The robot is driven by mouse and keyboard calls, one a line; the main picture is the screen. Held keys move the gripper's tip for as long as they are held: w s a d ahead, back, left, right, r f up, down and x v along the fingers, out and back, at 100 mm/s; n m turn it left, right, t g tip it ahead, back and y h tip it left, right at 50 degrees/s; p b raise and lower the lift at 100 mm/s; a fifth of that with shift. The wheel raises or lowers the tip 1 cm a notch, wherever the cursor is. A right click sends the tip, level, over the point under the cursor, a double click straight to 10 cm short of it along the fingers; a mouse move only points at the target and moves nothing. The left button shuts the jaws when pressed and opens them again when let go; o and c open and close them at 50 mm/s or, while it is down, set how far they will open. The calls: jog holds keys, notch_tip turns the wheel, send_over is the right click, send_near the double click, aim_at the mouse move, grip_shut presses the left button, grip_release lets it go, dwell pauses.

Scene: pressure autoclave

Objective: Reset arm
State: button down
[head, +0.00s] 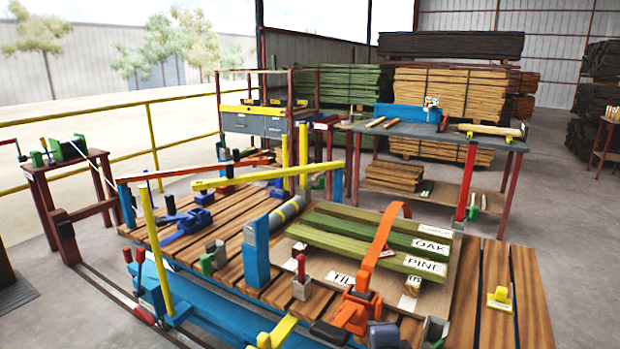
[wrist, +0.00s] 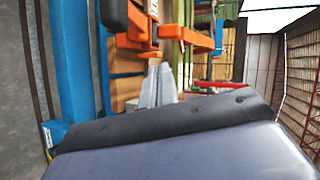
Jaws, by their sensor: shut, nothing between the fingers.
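My gripper (wrist: 157,84) shows in the wrist view as two pale grey fingers close together, shut and empty. An orange part (wrist: 128,24) of the workbench fittings shows just beyond the fingertips. In the head view an orange clamp-like lever (head: 376,246) stands at the front of the slatted wooden bench (head: 497,262), its arm crossing green boards (head: 365,233) with labels reading OAK and PINE. I cannot clearly make out my gripper in the head view. Whether the fingers touch the orange part cannot be told.
A blue post (head: 256,252), yellow bars (head: 238,180) and a red post (head: 466,182) rise from the bench. A blue beam (head: 215,318) runs along its front. A grey-topped table (head: 440,136) stands behind.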

jog(key=s+a+r+n+g+y+p, duration=0.1)
jog(key=s+r+n+g+p, duration=0.1)
jog(key=s+r+n+p, duration=0.2)
jog(key=shift+s+a+r+n+g+p, duration=0.15)
jog(key=shift+a+r+n+g+p, duration=0.2)
jog(key=shift+r+p, duration=0.9)
jog(key=shift+d+f+p, duration=0.15)
jog(key=shift+f+p, duration=0.15)
jog(key=shift+f, duration=0.2)
